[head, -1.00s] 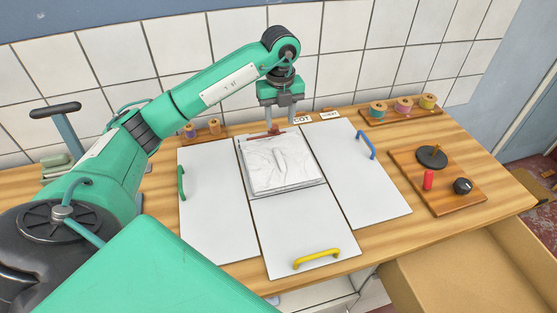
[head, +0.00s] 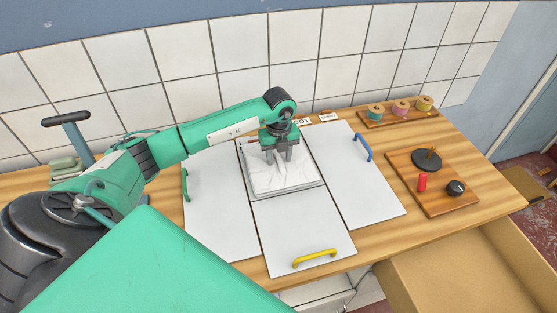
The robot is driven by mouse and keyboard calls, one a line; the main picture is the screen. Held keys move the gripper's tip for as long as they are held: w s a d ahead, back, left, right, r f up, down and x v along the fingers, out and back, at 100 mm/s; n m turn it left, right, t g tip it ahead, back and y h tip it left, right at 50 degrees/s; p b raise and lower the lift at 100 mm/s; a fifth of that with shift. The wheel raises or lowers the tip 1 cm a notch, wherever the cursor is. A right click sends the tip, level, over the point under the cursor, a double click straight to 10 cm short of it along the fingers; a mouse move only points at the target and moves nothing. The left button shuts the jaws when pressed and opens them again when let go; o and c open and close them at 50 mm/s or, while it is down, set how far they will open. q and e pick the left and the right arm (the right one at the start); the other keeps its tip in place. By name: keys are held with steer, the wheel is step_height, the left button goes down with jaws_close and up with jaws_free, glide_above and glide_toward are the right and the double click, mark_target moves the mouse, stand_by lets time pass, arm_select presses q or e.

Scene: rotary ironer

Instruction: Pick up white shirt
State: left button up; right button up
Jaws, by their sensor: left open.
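The white shirt (head: 285,180) lies flat and folded, with creases, on the middle white panel (head: 299,226) of the folding board. My left gripper (head: 281,160) is over the back part of the shirt, fingers pointing down. Its two fingers are apart, with no cloth clearly gripped between them. I cannot tell whether the fingertips touch the cloth. The gripper and wrist hide the shirt's back edge. My right gripper is not in view.
Side panels carry a green handle (head: 185,185) and a blue handle (head: 363,147); a yellow handle (head: 314,258) is at the front. A wooden board (head: 434,190) with a red cylinder and black knob stands right. Thread spools (head: 400,107) stand at the back right.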

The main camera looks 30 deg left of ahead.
arm_select(q)
steer(key=shift+f, duration=0.2)
jaws_close()
steer(key=shift+r, duration=0.15)
